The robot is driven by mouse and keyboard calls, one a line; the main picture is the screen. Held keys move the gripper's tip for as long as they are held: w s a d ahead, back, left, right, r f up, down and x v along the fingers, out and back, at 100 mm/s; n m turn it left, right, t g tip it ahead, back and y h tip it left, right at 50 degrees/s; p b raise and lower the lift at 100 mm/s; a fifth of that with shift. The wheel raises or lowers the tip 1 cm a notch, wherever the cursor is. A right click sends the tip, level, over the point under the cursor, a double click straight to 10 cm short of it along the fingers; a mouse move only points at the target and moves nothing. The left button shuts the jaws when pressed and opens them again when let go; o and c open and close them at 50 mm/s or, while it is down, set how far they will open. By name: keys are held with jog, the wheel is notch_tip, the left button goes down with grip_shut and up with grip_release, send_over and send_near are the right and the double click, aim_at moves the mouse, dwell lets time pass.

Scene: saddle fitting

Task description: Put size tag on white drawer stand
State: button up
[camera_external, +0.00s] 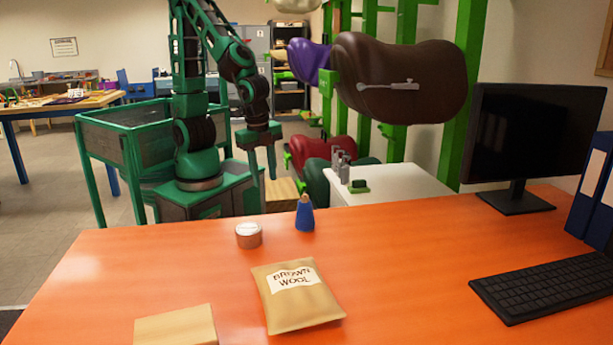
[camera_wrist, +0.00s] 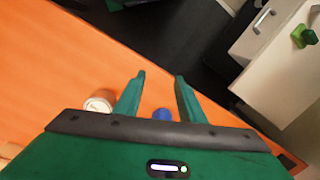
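I cannot make out a thing that is clearly the size tag. The white drawer stand (camera_external: 400,186) stands behind the orange desk, right of my gripper. It also shows at the upper right of the wrist view (camera_wrist: 262,52), with a drawer handle. A small green item (camera_external: 359,186) and several grey upright cylinders stand on its top. My gripper (camera_external: 263,168) points down near the desk's far edge, left of the stand. In the wrist view its fingers (camera_wrist: 159,78) are apart with nothing held between them.
The orange desk (camera_external: 400,243) carries a brown wool packet (camera_external: 296,296), a tan box (camera_external: 176,326), a keyboard (camera_external: 555,282) and a monitor (camera_external: 535,135). A tan block (camera_external: 282,193) shows behind its far edge. A brown saddle (camera_external: 400,75) hangs above the stand on green posts.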

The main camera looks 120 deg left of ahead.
jog(key=s+d+r+m, duration=0.1)
jog(key=s+d+r, duration=0.3)
jog(key=s, duration=0.4)
jog(key=s+d+r+m+h, duration=0.1)
jog(key=s+d+r, duration=0.3)
jog(key=s+d, duration=0.2)
jog(key=shift+s+d+r+m, duration=0.3)
jog(key=shift+s+r, duration=0.1)
jog(key=shift+s, duration=0.55)
